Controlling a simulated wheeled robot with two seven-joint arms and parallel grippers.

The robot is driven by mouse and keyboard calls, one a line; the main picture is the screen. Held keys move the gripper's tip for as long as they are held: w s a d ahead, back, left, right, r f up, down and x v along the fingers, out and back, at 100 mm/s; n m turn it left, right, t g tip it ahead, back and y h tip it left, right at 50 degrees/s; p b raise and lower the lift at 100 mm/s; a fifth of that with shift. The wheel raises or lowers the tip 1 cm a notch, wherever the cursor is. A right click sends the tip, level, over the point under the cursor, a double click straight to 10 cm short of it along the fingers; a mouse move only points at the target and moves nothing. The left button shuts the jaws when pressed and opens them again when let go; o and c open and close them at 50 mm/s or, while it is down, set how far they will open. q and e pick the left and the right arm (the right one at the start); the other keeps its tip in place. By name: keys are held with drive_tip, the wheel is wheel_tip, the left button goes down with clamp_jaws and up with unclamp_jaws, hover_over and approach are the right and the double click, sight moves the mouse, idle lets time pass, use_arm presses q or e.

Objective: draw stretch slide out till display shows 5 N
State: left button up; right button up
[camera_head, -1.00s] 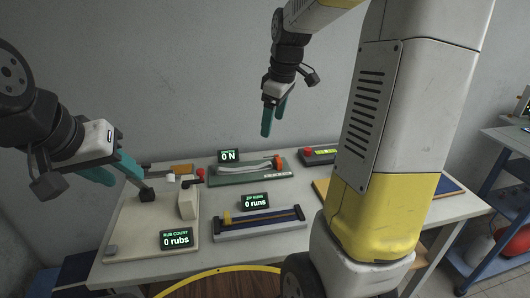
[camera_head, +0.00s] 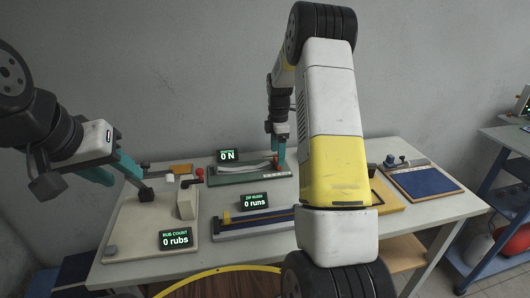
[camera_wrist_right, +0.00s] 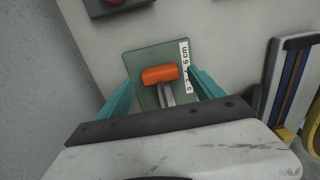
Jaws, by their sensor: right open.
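The stretch slide has a green base (camera_head: 225,178) with a pale strip along it, and its orange handle (camera_wrist_right: 160,74) shows clearly in the right wrist view. A white scale marked in cm (camera_wrist_right: 185,66) lies beside the handle. The small display (camera_head: 228,156) behind the base reads 0 N. My right gripper (camera_wrist_right: 158,88) is open, its teal fingers on either side of the handle; I cannot tell whether they touch it. In the head view it is above the slide's right end.
The beige board (camera_head: 130,230) has a display (camera_head: 174,238) reading 0 rubs. A zip rail (camera_head: 260,225) in front of the slide has a display (camera_head: 254,201) reading 0 runs. A blue panel (camera_head: 425,181) lies at the right. My right arm hides part of the table.

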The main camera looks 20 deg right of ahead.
drive_tip(key=shift+f, duration=1.6)
